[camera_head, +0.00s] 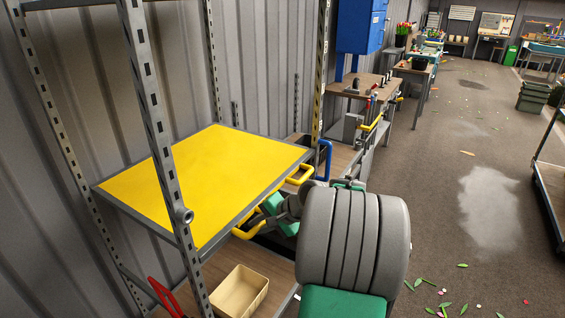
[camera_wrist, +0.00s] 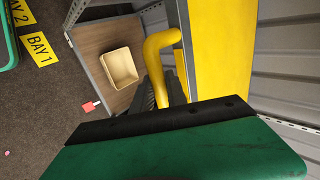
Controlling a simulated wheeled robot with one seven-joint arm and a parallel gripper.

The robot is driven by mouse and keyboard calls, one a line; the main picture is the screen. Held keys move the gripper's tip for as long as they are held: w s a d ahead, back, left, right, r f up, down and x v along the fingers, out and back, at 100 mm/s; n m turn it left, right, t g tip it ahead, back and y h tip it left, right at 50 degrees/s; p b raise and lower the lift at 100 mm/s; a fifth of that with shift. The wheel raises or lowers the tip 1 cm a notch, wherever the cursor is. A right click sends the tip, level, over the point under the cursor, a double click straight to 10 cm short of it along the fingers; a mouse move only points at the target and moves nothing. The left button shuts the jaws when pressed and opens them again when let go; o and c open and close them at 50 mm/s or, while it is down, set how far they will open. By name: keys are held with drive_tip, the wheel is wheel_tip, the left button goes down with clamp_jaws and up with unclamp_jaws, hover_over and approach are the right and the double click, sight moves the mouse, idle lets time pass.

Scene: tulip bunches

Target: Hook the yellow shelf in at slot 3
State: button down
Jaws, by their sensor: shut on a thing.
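The yellow shelf (camera_head: 205,178) has a grey metal rim and two yellow handles on its right edge. It lies between the slotted posts of a grey rack (camera_head: 158,125), above a lower wooden shelf. My gripper (camera_head: 264,217) is at the nearer yellow handle (camera_head: 246,229) and is shut on it. In the wrist view, my gripper (camera_wrist: 163,103) is shut on the handle (camera_wrist: 160,47), with the yellow shelf (camera_wrist: 220,45) to the right. The posts have rows of slots; I cannot read slot numbers or tell whether the shelf's corners are seated.
A cream bin (camera_head: 239,291) stands on the lower wooden shelf (camera_wrist: 104,43). A red object (camera_head: 166,297) is near the front post. A blue handle (camera_head: 325,160) stands beyond the shelf. Leaves litter the floor. The aisle at right is mostly open.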

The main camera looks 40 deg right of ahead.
drive_tip(key=shift+d+r, duration=0.1)
drive_tip(key=shift+r, duration=0.15)
wheel_tip(320, 180, down, 8)
drive_tip(key=b, duration=0.4)
wheel_tip(320, 180, down, 8)
drive_tip(key=b, duration=0.4)
drive_tip(key=shift+b, duration=0.35)
wheel_tip(320, 180, down, 8)
drive_tip(key=b, duration=0.4)
drive_tip(key=shift+b, duration=0.35)
